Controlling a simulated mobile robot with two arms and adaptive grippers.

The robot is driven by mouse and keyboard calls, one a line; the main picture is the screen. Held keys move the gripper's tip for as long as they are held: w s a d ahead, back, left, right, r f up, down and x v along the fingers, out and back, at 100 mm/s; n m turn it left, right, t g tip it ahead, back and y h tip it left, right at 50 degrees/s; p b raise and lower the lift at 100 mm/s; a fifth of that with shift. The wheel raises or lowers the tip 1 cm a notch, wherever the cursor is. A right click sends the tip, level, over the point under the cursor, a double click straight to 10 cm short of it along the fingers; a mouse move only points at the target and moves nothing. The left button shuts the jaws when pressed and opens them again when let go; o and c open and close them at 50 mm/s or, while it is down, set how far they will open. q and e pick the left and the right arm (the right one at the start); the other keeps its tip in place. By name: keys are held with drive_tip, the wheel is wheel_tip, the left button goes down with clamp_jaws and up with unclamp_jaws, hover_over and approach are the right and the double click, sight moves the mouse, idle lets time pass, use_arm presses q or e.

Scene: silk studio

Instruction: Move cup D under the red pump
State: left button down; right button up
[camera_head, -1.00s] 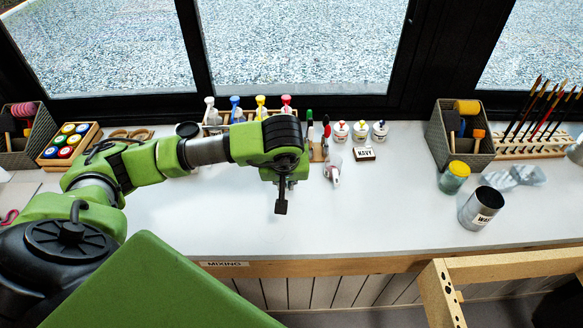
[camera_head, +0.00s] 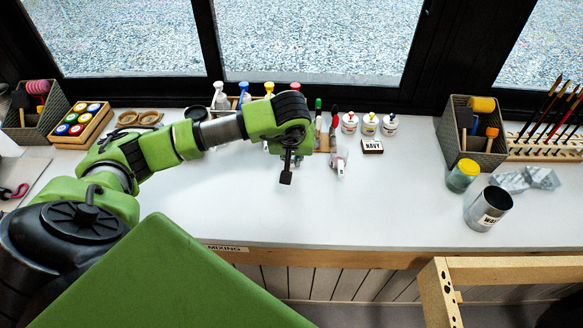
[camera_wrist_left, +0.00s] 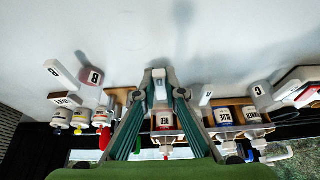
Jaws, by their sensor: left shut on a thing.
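My left gripper (camera_head: 287,165) is over the table in front of the pump bottles. In the left wrist view its fingers (camera_wrist_left: 161,78) are closed on a small white lettered piece (camera_wrist_left: 158,88), which I take for cup D; its letter is not clear. The arm hides the cup in the head view. The red pump (camera_head: 295,87) stands at the right end of the pump row, partly behind my wrist. Its bottle, labelled RED (camera_wrist_left: 164,121), shows between and beyond my fingers; I cannot tell whether the cup is under the nozzle. My right gripper is not in view.
Cup B (camera_head: 338,161) stands just right of my gripper, with the NAVY block (camera_head: 372,146) beside it. Cup C (camera_wrist_left: 258,90) is on the other side in the wrist view. Small paint bottles (camera_head: 369,124) stand behind. The front table strip (camera_head: 330,220) is clear.

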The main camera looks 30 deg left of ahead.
use_arm(q)
drive_tip(key=w+a, duration=0.1)
drive_tip(key=w+a+b, duration=0.1)
drive_tip(key=w, duration=0.1)
drive_tip(key=shift+f+b, duration=0.15)
drive_tip(key=shift+b, duration=0.15)
drive_tip(key=shift+w+a+b, duration=0.2)
drive_tip(key=shift+w+a, duration=0.1)
drive_tip(key=shift+w, duration=0.2)
drive_tip(key=shift+w+a+b, duration=0.2)
drive_tip(key=shift+w+a, duration=0.05)
drive_tip(key=shift+w, duration=0.25)
drive_tip(key=shift+f, duration=0.1)
drive_tip(key=shift+f+b, duration=0.4)
drive_tip(key=shift+b, duration=0.1)
drive_tip(key=c, duration=2)
unclamp_jaws()
drive_tip(key=shift+c, duration=0.2)
